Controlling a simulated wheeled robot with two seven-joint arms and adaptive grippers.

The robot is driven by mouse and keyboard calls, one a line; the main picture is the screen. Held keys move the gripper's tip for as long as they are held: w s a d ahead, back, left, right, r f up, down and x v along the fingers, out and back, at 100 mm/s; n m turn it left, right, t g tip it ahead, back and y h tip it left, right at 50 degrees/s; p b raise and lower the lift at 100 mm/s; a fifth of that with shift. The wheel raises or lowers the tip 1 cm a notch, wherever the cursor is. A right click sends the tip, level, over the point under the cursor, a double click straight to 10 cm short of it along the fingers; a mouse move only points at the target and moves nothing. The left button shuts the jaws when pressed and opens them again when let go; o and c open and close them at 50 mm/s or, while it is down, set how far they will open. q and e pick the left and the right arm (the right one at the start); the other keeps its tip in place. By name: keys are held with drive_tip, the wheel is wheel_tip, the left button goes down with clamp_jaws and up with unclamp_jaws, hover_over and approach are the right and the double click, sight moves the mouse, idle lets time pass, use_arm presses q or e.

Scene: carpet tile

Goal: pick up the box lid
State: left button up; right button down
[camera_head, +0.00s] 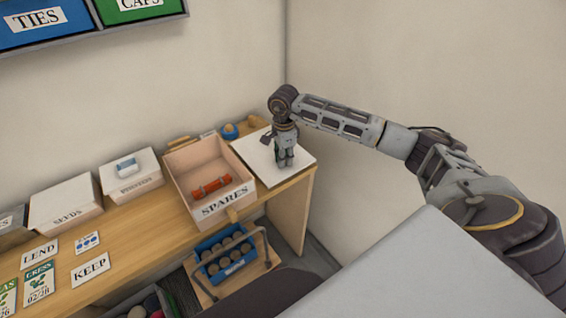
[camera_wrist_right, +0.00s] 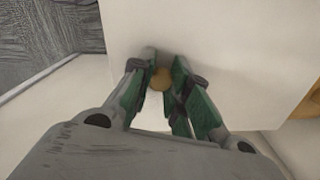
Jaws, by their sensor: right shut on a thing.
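The box lid (camera_head: 258,160) is a flat white square panel at the right end of the wooden table, just right of the open box marked SPARES (camera_head: 181,186). My right gripper (camera_head: 284,163) points down over the lid. In the right wrist view its green-padded fingers (camera_wrist_right: 165,92) are shut on the lid's small round tan knob (camera_wrist_right: 160,79). The pale lid (camera_wrist_right: 225,50) spreads out beneath them. I cannot tell whether the lid rests on the table or is slightly raised. An orange-red cylinder (camera_head: 211,187) lies inside the SPARES box. My left gripper is out of view.
Closed white boxes (camera_head: 66,200) (camera_head: 131,174) stand left of the SPARES box. A blue round object (camera_head: 229,131) sits behind the lid. Cards (camera_head: 90,270) lie along the table's front. A blue carrier (camera_head: 226,254) stands lower in front. Walls rise close behind and right.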

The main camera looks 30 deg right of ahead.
wheel_tip(320, 180, up, 7)
drive_tip(key=shift+r+b, duration=0.2)
drive_tip(key=shift+b, duration=0.3)
drive_tip(key=shift+r, duration=0.2)
idle(0.3)
